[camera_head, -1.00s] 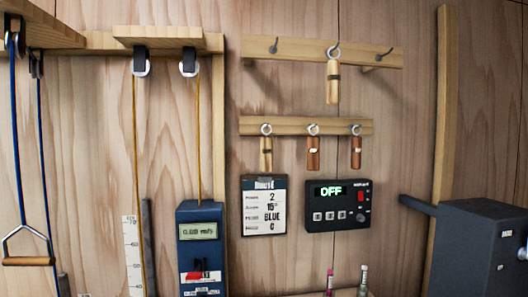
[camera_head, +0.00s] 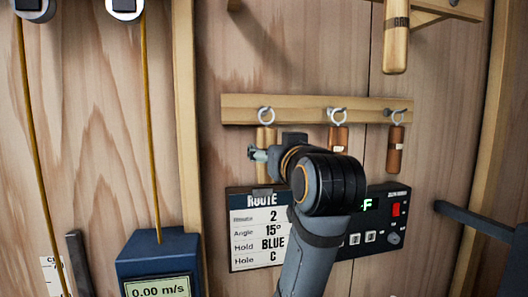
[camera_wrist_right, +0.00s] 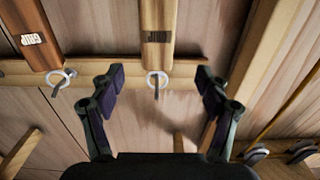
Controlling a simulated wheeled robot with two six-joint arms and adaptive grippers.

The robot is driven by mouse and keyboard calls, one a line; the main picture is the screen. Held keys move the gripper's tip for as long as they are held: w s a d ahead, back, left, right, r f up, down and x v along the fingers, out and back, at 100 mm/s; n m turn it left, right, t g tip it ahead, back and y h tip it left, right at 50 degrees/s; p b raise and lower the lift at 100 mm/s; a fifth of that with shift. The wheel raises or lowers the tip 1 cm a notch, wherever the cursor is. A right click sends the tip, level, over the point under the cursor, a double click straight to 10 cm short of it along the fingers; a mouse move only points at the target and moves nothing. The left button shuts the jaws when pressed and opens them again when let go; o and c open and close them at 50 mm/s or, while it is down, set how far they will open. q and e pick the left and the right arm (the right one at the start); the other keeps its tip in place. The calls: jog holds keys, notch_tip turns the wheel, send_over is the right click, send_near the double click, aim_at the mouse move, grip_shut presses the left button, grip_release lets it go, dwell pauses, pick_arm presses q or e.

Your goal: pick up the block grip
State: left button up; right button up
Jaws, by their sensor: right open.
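A pale wooden grip with a dark band (camera_head: 265,137) hangs from the left hook of the lower rail in the head view. A brown grip (camera_head: 338,139) hangs on the middle hook and another (camera_head: 395,148) on the right hook. I cannot tell which is the block grip. My left gripper is not in view.
The lower rail (camera_head: 300,103) runs behind the rings. A larger wooden grip (camera_head: 396,38) hangs above right. Below are a route card (camera_head: 255,216) and a dark control box (camera_head: 393,236), partly behind my arm. A blue meter (camera_head: 160,257) stands lower left.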

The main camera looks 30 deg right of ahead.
aim_at(267, 143)
jog(key=p+x, duration=0.2)
jog(key=x, duration=0.3)
jog(key=p+x, duration=0.3)
jog(key=x, duration=0.1)
jog(key=shift+w+d+r+p, duration=0.1)
jog(key=shift+w+d+p, duration=0.2)
jog(key=shift+w+d+f, duration=0.25)
jog(key=shift+w, duration=0.15)
jog(key=shift+s+a+r, duration=0.1)
jog(key=shift+a, duration=0.15)
jog(key=c, duration=0.7)
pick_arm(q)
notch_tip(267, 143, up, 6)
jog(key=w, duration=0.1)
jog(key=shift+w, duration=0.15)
pick_arm(e)
jog(key=c, duration=0.6)
jog(key=shift+d, duration=0.1)
jog(key=shift+c, duration=0.2)
